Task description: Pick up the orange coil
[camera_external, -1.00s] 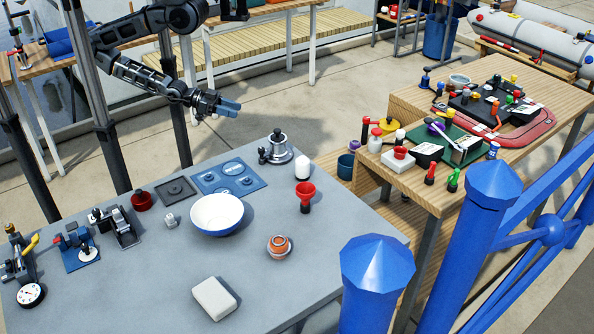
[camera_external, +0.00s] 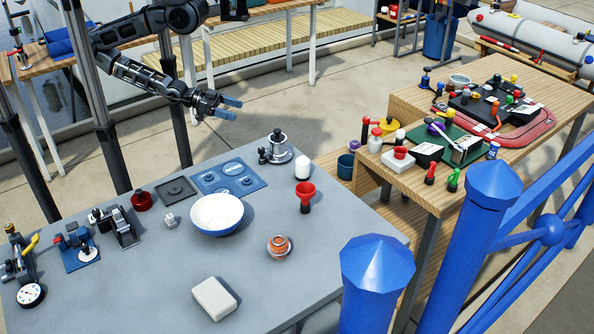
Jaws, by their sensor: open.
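The orange coil (camera_external: 279,246) sits on the grey table (camera_external: 150,270), right of and nearer than the white bowl. It is small and round, orange with a paler band. My gripper (camera_external: 230,109) is high above the far side of the table, well up and to the left of the coil. Its two blue fingers are apart, with nothing between them. Nothing hides the coil.
A blue plate (camera_external: 228,177) and a grey winch (camera_external: 277,148) stand at the back. A blue post (camera_external: 375,285) rises at the front right.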

